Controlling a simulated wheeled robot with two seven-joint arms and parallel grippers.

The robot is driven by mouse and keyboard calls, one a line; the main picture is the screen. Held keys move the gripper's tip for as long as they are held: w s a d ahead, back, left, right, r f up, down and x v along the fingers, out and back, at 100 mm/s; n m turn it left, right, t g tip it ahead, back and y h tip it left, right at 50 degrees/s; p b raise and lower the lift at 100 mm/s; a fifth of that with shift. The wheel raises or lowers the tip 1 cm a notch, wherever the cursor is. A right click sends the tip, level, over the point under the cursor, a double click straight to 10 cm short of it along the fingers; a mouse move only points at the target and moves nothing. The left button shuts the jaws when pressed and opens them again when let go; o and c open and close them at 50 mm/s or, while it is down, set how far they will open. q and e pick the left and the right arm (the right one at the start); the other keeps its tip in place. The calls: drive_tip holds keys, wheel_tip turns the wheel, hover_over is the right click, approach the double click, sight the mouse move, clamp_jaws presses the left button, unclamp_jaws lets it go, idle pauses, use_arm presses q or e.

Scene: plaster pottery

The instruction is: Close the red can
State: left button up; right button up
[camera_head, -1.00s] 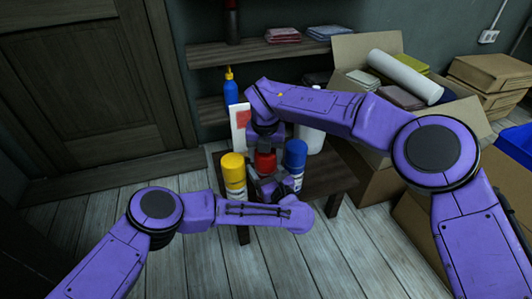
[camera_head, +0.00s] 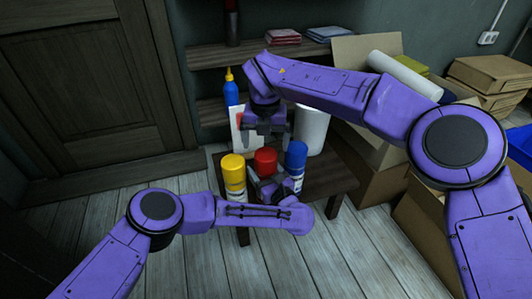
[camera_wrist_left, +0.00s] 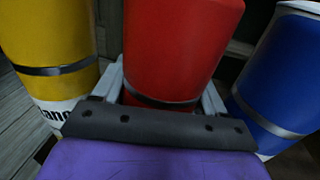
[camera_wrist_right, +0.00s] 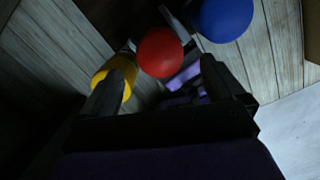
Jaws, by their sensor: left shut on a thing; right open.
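The red can (camera_head: 265,160) stands upright on the small dark table between the yellow can (camera_head: 233,172) and the blue can (camera_head: 296,160). A red top sits on it. My left gripper (camera_head: 268,188) is shut around its lower body; the red can also fills the middle of the left wrist view (camera_wrist_left: 175,50). My right gripper (camera_head: 264,136) is open and empty, pointing down above and behind the red can, apart from it. In the right wrist view the red top (camera_wrist_right: 160,52) shows beyond the open fingers (camera_wrist_right: 165,80). The can's base is hidden.
The yellow and blue cans stand close on either side. Behind are a blue bottle with a yellow tip (camera_head: 231,92), a white and red box (camera_head: 240,140) and a white container (camera_head: 311,128). The small table (camera_head: 335,178) has bare room at right. Cardboard boxes (camera_head: 375,185) stand at right.

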drive_tip(key=r, duration=0.5)
drive_tip(key=shift+s+r, duration=0.1)
drive_tip(key=shift+s, duration=0.25)
use_arm(q)
drive_tip(key=o, duration=1.6)
drive_tip(key=shift+c, duration=0.2)
drive_tip(key=p+v, duration=0.4)
drive_tip(key=v, duration=0.6)
drive_tip(key=shift+s, duration=0.25)
use_arm(e)
wheel_tip(320, 180, up, 4)
drive_tip(key=shift+r, duration=0.1)
use_arm(q)
drive_tip(key=shift+d, duration=0.1)
